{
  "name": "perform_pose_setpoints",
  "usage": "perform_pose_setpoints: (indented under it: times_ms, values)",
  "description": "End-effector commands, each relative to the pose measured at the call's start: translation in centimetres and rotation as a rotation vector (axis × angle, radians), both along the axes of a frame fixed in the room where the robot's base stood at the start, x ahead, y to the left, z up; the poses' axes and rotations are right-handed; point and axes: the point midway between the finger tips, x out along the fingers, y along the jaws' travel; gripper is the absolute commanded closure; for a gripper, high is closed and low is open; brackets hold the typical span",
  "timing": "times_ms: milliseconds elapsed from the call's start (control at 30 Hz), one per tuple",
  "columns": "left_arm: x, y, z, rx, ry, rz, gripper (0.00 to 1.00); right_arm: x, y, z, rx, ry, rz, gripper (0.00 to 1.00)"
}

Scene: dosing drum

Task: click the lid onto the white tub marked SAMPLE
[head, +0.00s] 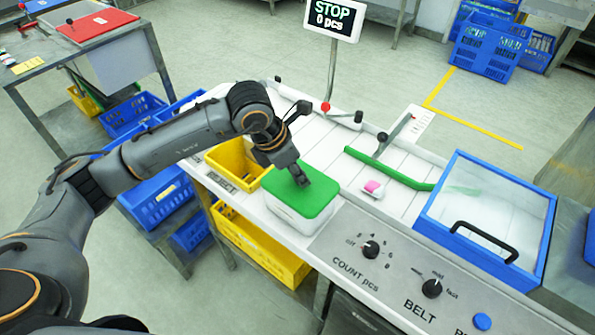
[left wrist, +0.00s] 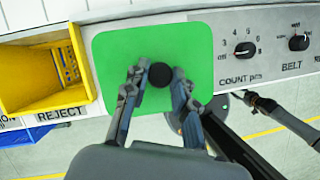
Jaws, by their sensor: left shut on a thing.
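A green lid (head: 318,199) with rounded corners lies over the top of a white tub (head: 296,222) at the near edge of the white bench. I cannot tell whether its rim is clicked down all round. No SAMPLE marking is readable from here. My left gripper (head: 301,178) comes down from above and is shut on the lid's black knob (left wrist: 160,75). In the left wrist view its two fingers stand on either side of the knob, over the green lid (left wrist: 115,50). A dark arm part, seemingly my right gripper (left wrist: 262,104), shows small at the right of that view.
A yellow REJECT bin (head: 238,162) sits close left of the tub. A pink-and-white item (head: 373,188) lies on the belt by a green guide bar (head: 392,169). The control panel (head: 385,266) and a blue-framed cover (head: 488,217) are to the right.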

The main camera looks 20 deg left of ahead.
Motion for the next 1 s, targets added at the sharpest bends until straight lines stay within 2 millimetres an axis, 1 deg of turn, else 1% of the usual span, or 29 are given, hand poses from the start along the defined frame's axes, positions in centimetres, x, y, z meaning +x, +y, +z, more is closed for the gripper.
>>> perform_pose_setpoints:
  times_ms: [367,800,1000]
  values:
    - [0.01,0.02,0.03,0.001,-0.001,0.000,1.00,0.00,-0.01,0.01,0.000,0.000,-0.001,0.60]
    - [0.03,0.03,-0.30,0.001,-0.001,0.000,1.00,-0.01,0.02,-0.79,0.000,0.000,-0.001,0.60]
    - [0.02,0.03,-0.24,0.001,-0.001,0.000,1.00,-0.02,0.14,-0.82,0.002,0.000,-0.001,0.60]
